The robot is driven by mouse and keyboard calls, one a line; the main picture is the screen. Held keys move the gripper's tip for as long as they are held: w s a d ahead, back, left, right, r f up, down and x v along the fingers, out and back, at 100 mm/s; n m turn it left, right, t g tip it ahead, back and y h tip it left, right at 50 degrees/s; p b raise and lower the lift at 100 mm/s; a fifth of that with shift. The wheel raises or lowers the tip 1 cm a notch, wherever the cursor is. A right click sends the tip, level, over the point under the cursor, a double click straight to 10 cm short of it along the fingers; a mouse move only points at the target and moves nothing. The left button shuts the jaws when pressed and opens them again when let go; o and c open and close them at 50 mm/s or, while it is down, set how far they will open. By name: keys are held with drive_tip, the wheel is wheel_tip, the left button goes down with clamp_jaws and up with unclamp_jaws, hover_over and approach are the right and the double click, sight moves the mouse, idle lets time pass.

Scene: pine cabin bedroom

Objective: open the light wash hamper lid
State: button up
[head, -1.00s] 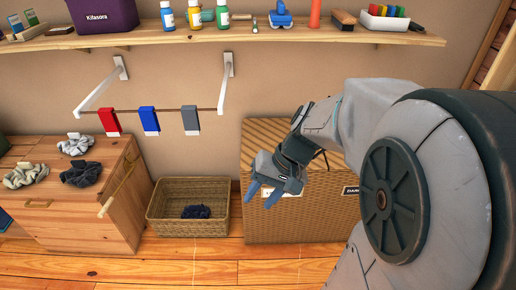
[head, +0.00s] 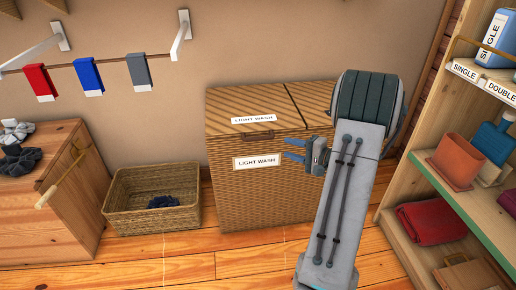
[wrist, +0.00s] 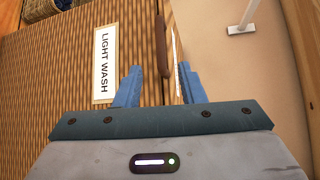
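The woven hamper (head: 262,200) stands against the wall with two lid halves on top. The light wash lid (head: 240,105) is the left half and lies shut, with a "LIGHT WASH" label on it. A second such label (head: 258,161) is on the hamper front, also in the wrist view (wrist: 104,65). The brown lid handle (head: 257,135) is at the lid's front edge. My gripper (head: 293,150) is right of the handle, blue fingers pointing left. In the wrist view my gripper (wrist: 157,86) is open and empty, with the handle (wrist: 162,45) ahead, between the finger lines.
A wicker basket (head: 150,200) with dark cloth stands on the floor left of the hamper. A wooden cabinet (head: 60,200) is further left. A shelf unit (head: 450,190) with folded items stands close on the right. Cloths hang on a rail (head: 110,60) above. Floor in front is clear.

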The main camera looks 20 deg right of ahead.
sight(258, 139)
drive_tip(key=b+x, duration=0.3)
drive_tip(key=x, duration=1)
drive_tip(key=shift+w+a+f, duration=0.1)
drive_tip(key=shift+w, duration=0.3)
clamp_jaws()
